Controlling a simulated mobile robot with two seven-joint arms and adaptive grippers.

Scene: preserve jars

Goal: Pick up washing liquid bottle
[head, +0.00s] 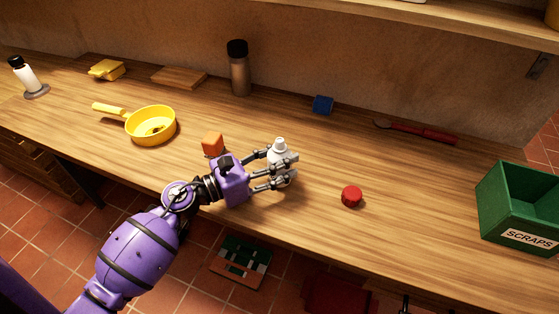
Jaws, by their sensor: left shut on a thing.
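A small white bottle with a pale cap (280,147) stands upright near the middle of the wooden counter; I take it for the washing liquid bottle. My left gripper (284,171) reaches in from the left and is shut on this bottle, with its fingers around the body. The fingers hide much of the bottle's lower part, so I cannot tell if its base touches the counter. My right gripper is not in view.
An orange cube (213,144) sits close behind my left wrist. A red piece (352,196) lies to the right. A yellow pan (151,125), a tall dark-capped jar (239,69), a blue block (323,104) and a green scraps bin (512,213) stand further off.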

